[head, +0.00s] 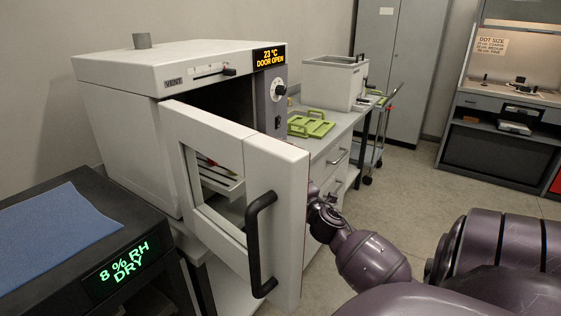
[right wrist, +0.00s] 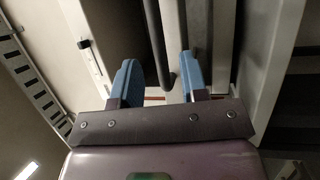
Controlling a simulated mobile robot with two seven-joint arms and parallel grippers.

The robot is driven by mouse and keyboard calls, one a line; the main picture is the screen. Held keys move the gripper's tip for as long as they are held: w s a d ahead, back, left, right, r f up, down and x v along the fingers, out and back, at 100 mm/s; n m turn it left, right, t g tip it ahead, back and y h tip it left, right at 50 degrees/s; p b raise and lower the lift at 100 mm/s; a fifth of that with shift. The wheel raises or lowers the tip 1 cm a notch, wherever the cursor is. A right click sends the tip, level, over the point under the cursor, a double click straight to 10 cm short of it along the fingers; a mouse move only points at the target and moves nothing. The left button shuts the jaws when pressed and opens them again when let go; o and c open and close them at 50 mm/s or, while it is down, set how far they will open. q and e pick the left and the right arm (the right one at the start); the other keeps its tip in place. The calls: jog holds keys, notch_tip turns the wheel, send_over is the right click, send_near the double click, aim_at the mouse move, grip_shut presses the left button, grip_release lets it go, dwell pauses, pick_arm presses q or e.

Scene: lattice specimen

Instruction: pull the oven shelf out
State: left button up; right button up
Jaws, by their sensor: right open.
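The oven (head: 130,150) stands with its door (head: 285,205) swung open toward me. A black handle (head: 254,240) is on the door's near face. Through the door window a pale shelf (head: 222,184) shows, with small red and yellow items on or above it. My right arm reaches to the far side of the door, which hides its fingers in the head view. In the right wrist view my right gripper (right wrist: 158,60) is open, its blue fingers apart. A dark bar (right wrist: 160,35) runs between or beyond them; I cannot tell whether they touch it. My left gripper is out of view.
A dark cabinet (head: 150,290) with a blue mat (head: 55,228) stands at the left. Beyond the oven, a bench (head: 345,125) carries a green rack (head: 311,124) and a white bath (head: 333,82). Open floor (head: 400,185) lies to the right.

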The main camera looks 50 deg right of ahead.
jog(key=v, duration=0.6)
dwell(0.6)
